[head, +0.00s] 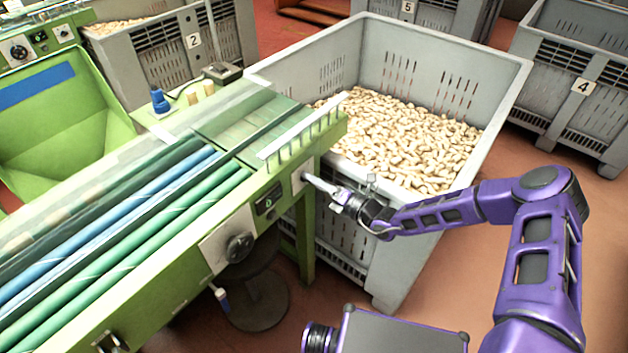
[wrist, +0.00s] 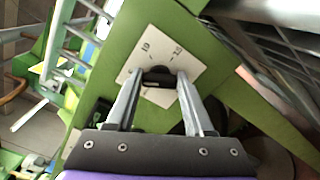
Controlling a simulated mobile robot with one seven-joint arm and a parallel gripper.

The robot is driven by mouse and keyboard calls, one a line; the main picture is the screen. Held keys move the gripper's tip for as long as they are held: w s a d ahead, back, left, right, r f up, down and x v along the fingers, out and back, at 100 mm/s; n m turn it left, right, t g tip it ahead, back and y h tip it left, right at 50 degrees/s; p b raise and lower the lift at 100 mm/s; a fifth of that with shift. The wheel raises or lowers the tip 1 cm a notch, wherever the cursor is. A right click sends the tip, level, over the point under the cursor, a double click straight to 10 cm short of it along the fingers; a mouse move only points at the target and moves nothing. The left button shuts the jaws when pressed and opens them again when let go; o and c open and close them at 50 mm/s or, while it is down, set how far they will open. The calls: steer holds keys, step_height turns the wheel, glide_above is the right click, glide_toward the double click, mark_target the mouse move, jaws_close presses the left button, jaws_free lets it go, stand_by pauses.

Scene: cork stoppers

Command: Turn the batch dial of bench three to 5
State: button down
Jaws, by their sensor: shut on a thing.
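The batch dial's white square plate (wrist: 160,48) is on the green bench's end, with dark printed numbers and marks seen at a slant. Its black knob (wrist: 157,82) sits between my fingertips. My gripper (wrist: 158,76) is shut on the knob, one finger on each side. In the head view my gripper (head: 309,179) reaches from the right to the white plate (head: 298,177) at the bench's (head: 254,201) right end. The fingers hide the knob there. I cannot read which number the dial points to.
A grey crate (head: 448,52) full of corks stands right beside the bench end, under and behind my arm. A black handwheel (head: 239,247) and a small black display (head: 267,201) are on the bench front, left of the dial. Open floor lies at the front right.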

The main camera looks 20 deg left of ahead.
steer(key=shift+c, duration=1.4)
jaws_free()
steer(key=v, duration=1.7)
steer(key=shift+d, duration=0.2)
